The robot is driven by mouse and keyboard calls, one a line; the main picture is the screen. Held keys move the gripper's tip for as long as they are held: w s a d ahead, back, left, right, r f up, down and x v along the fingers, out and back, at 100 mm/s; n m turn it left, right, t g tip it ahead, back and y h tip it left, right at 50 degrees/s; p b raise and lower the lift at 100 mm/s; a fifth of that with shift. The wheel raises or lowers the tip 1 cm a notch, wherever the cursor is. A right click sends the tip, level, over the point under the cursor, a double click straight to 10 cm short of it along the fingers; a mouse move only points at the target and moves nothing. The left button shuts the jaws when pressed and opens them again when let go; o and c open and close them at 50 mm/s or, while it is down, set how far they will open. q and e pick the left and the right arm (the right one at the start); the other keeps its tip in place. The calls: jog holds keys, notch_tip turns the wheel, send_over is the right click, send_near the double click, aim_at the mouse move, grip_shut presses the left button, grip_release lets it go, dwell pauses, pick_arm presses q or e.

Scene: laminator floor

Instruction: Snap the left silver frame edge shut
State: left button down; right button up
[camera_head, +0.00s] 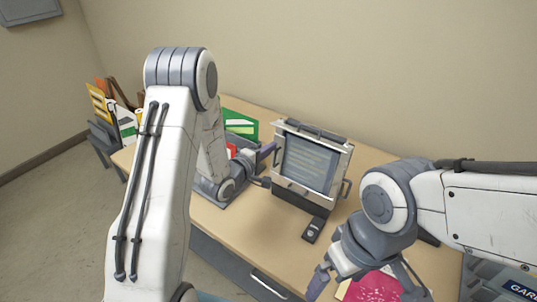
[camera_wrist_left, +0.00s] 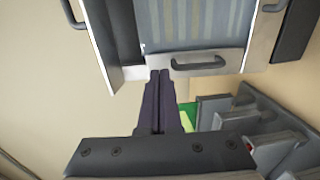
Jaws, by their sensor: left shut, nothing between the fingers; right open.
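A framed panel (camera_head: 313,163) with silver edges and a bluish striped face stands upright on the desk in the head view. Its left silver edge (camera_head: 280,150) faces my left gripper (camera_head: 271,149). In the left wrist view that edge seems to be the silver strip (camera_wrist_left: 220,62) with a dark handle (camera_wrist_left: 198,63). My left gripper (camera_wrist_left: 158,74) is shut and empty, its fingertips at or very near the strip; contact cannot be told. My right gripper (camera_head: 362,284) is open and empty, low at the front right, away from the panel.
A small dark device (camera_head: 313,230) lies on the wooden desk (camera_head: 265,228) in front of the panel. A pink item (camera_head: 372,287) lies below my right gripper. A green folder (camera_head: 240,124) stands behind my left arm. Grey organizer slots (camera_wrist_left: 215,107) show in the wrist view.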

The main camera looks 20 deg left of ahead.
pick_arm(q)
jog(key=v, duration=0.7)
jog(key=shift+s, duration=0.15)
dwell(0.3)
dwell(0.6)
